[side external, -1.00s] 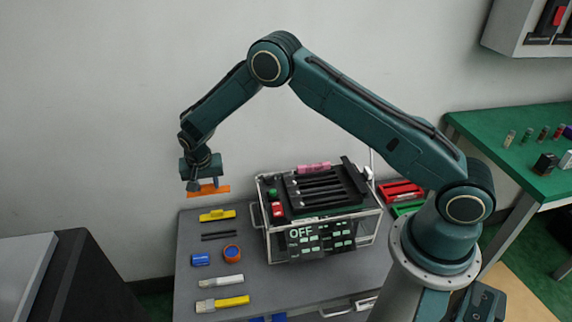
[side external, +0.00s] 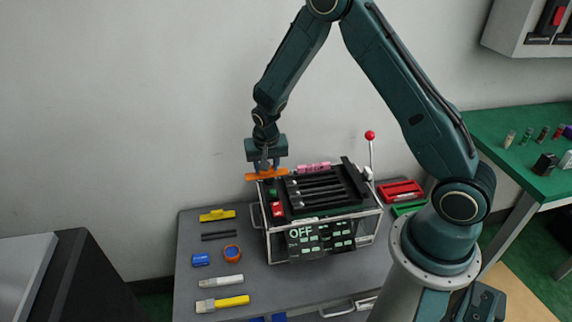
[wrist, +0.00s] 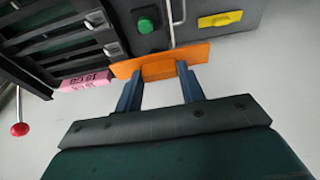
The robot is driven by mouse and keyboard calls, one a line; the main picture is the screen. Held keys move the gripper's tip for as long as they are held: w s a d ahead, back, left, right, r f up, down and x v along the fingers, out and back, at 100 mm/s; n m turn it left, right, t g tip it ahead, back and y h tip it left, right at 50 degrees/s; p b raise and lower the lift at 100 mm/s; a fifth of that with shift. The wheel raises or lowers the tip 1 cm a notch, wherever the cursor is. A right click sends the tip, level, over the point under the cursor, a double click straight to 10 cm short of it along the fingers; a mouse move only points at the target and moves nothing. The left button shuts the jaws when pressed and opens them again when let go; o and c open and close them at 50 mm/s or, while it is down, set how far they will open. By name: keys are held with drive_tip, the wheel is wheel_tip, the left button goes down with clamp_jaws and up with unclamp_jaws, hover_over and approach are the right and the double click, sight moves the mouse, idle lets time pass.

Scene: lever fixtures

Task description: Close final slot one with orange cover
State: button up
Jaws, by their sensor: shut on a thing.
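My gripper (side external: 266,166) is shut on the orange cover (side external: 262,175) and holds it level just above the far left corner of the slotted machine (side external: 268,220). In the wrist view, the orange cover (wrist: 160,66) spans between the two blue fingers. The machine's top has a row of dark slots (side external: 318,188), with a pink labelled block (side external: 314,167) at their far end. I cannot tell which slot is slot one. A green button (wrist: 146,25) lies just beyond the cover in the wrist view. The front panel reads OFF.
A red-knobbed lever (side external: 370,136) stands upright at the machine's right. Red and green trays (side external: 401,190) sit at right.

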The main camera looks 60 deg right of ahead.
drive_tip(key=s+d+r, duration=0.1)
drive_tip(key=s+d, duration=0.1)
drive_tip(key=s, duration=0.7)
drive_tip(key=s+d+r, duration=0.2)
drive_tip(key=s, duration=0.7)
drive_tip(key=shift+d+r, duration=0.2)
drive_tip(key=shift+r, duration=0.1)
drive_tip(key=shift+f, duration=0.25)
drive_tip(key=shift+f, duration=2.7)
drive_tip(key=shift+f, duration=1.15)
drive_tip(key=o, duration=1)
drive_tip(key=shift+r, duration=0.2)
